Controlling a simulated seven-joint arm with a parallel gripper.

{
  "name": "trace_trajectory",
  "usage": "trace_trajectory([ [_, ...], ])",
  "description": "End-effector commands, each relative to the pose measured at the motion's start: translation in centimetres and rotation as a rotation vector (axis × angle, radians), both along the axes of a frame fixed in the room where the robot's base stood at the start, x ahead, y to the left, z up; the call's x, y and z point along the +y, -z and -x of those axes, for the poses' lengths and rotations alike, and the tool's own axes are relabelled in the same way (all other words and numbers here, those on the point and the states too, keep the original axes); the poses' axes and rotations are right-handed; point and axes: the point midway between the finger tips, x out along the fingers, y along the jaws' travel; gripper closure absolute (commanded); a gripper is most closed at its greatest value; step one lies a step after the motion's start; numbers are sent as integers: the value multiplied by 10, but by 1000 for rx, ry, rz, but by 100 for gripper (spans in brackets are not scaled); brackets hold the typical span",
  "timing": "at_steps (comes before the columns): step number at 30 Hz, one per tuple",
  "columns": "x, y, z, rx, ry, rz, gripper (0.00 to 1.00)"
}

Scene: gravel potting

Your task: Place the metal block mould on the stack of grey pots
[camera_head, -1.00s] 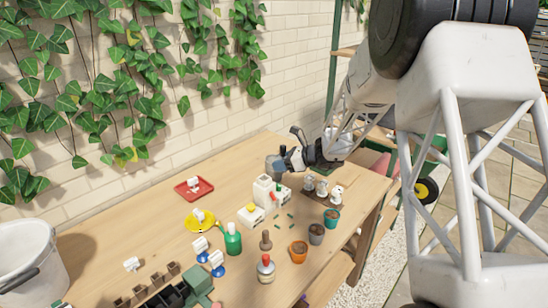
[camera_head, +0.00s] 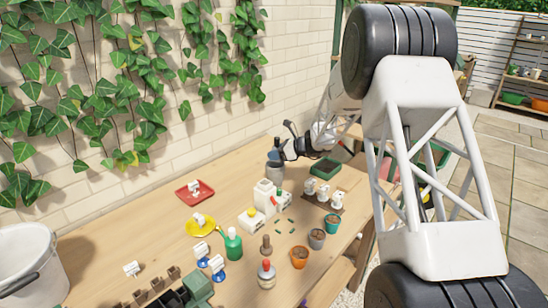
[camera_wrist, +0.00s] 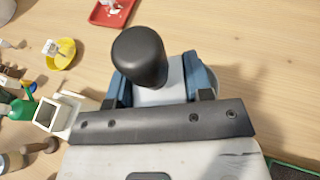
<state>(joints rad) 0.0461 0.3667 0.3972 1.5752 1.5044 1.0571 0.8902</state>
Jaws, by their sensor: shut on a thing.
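The metal block mould, with a black rounded knob (camera_wrist: 140,55) and a pale metal body (camera_wrist: 172,82), is between the blue fingers of my gripper (camera_wrist: 160,90) in the wrist view. My gripper (camera_head: 277,154) is shut on it. In the head view the mould's dark knob (camera_head: 277,142) shows above the fingers. The stack of grey pots (camera_head: 274,172) stands on the table directly below the gripper. The mould appears upright over the stack; whether it touches the top pot cannot be told. In the wrist view the gripper hides most of the stack.
A red tray (camera_head: 182,194) and a yellow dish (camera_head: 200,228) lie to the left. A green tray (camera_head: 325,168) lies to the right. The table behind the red tray is clear.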

Motion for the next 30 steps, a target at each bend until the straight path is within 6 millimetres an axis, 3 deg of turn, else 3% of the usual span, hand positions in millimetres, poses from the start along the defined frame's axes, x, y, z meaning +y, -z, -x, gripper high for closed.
trace_trajectory([
  [4,2,1,-19,-2,0,0,82],
  [10,4,2,-32,-1,1,-1,82],
  [23,4,4,-34,0,1,0,82],
  [30,4,26,-34,2,-1,0,82],
])
